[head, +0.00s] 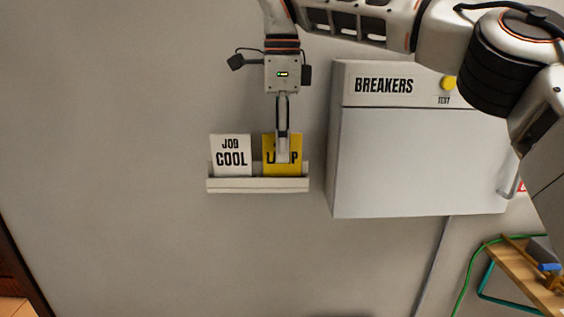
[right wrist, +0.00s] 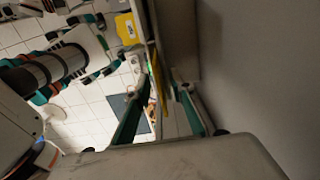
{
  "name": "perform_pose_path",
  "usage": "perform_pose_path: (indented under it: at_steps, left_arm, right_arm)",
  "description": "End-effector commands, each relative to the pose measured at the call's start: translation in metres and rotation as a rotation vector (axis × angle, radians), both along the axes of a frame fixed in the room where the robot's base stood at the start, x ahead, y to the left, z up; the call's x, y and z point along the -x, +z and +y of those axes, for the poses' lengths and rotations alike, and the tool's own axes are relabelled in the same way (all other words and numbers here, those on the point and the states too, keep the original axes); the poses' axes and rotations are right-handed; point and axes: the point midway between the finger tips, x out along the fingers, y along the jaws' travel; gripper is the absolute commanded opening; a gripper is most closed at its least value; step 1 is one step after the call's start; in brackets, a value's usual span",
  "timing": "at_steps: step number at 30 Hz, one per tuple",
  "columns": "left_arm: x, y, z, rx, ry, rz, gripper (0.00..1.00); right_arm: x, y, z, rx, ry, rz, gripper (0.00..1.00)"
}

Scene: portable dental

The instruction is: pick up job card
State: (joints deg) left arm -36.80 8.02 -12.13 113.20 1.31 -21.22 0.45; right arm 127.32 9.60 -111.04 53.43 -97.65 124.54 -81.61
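A yellow card (head: 295,143) stands upright on the right side of a small wall rack (head: 258,185). Its lettering is partly hidden by my gripper, with "L" and "P" readable. A white card (head: 230,145) reading "JOB COOL" stands on the left side of the rack. My right gripper (head: 282,158) points down at the yellow card from above, its fingers lined up one behind the other in the head view. In the right wrist view the fingers (right wrist: 161,86) are apart, with the yellow card (right wrist: 158,75) edge-on between them. My left gripper is not in view.
A grey breaker box (head: 420,160) with a yellow test button (head: 449,83) projects from the wall right of the rack. A wooden shelf or cart (head: 525,262) with a green cable is at lower right. The wall left of the rack is clear.

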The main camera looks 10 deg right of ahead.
Motion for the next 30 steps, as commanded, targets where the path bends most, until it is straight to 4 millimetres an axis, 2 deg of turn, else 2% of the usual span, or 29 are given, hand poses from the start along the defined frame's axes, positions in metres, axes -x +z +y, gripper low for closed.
perform_pose_path:
  at_steps: [1,3,4,17,22,27,30]
  left_arm:
    - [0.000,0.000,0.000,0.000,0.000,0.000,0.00]
    - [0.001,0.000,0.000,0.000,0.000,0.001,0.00]
    - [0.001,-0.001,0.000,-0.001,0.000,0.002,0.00]
    - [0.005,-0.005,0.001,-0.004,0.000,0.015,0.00]
    - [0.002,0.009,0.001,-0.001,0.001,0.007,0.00]
    - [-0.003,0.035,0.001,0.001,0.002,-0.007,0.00]
    - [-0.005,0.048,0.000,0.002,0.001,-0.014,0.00]
  right_arm:
    - [0.000,0.000,0.000,0.000,0.000,0.000,0.23]
    - [0.000,0.000,0.000,0.000,0.000,0.000,0.05]
    - [0.000,0.000,0.000,0.000,0.000,0.000,0.00]
    - [0.000,0.005,0.000,0.000,-0.001,-0.001,0.00]
    - [0.000,0.032,0.001,0.001,-0.003,-0.005,0.00]
    - [0.000,0.069,0.000,0.000,-0.003,-0.006,0.00]
    - [0.000,0.084,0.001,0.000,-0.002,-0.003,0.00]
